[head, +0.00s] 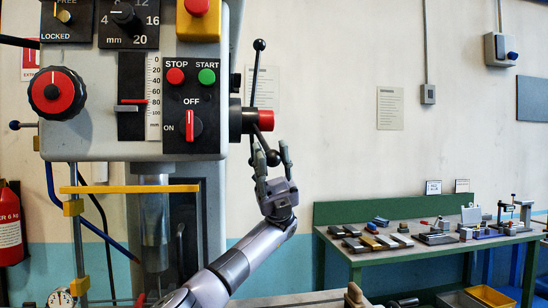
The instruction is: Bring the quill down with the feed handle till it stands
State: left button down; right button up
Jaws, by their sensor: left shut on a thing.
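The feed handle has a red-and-black hub (258,120) on the right side of the drill press head, with thin dark spokes. One spoke ends in a black knob (259,45) pointing up. My left gripper (271,158) is shut on the feed handle's lower spoke, around its black knob. The metal quill (155,225) hangs below the head, partly behind a yellow bar; its lower end is hard to make out. A red pointer (134,101) stands near 80 on the depth scale (153,95). My right gripper is not in view.
A panel holds the red stop button (175,76), the green start button (207,76) and a red switch (194,125) that looks turned to off. A yellow guard bar (128,189) crosses before the quill. A green bench (345,215) with several tools stands at right.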

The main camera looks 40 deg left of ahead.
pick_arm(q)
jog(key=c, duration=1.3)
grip_release()
jog(key=shift+r, duration=0.3)
notch_tip(320, 180, up, 10)
jog(key=shift+f, duration=0.2)
